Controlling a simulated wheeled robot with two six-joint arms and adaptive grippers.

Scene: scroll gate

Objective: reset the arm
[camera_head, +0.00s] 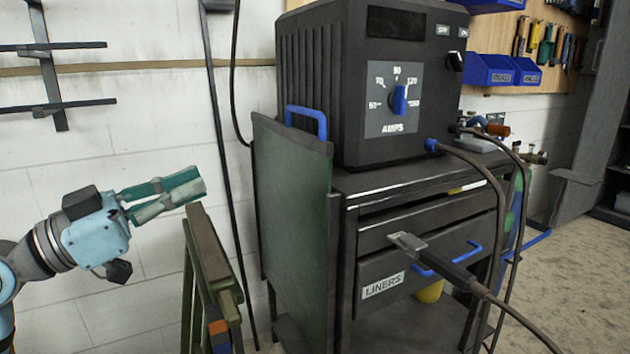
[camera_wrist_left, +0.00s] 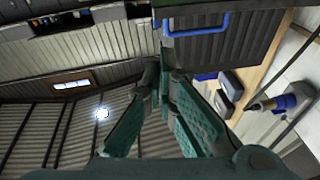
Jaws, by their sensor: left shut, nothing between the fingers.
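My left arm comes in from the left in the head view. Its teal gripper (camera_head: 198,186) is shut and empty, pointing right, a little above the narrow upright board. In the left wrist view the gripper's green fingers (camera_wrist_left: 165,75) show in the middle, with nothing between them. My right gripper is in neither view.
A black welding machine (camera_head: 345,90) with an amps dial stands on a dark drawer cart (camera_head: 375,215) labelled LINERS. A green panel with a blue handle (camera_head: 307,120) is at the cart's left side. A narrow board (camera_head: 212,250) stands below my gripper. Cables hang at the cart's right.

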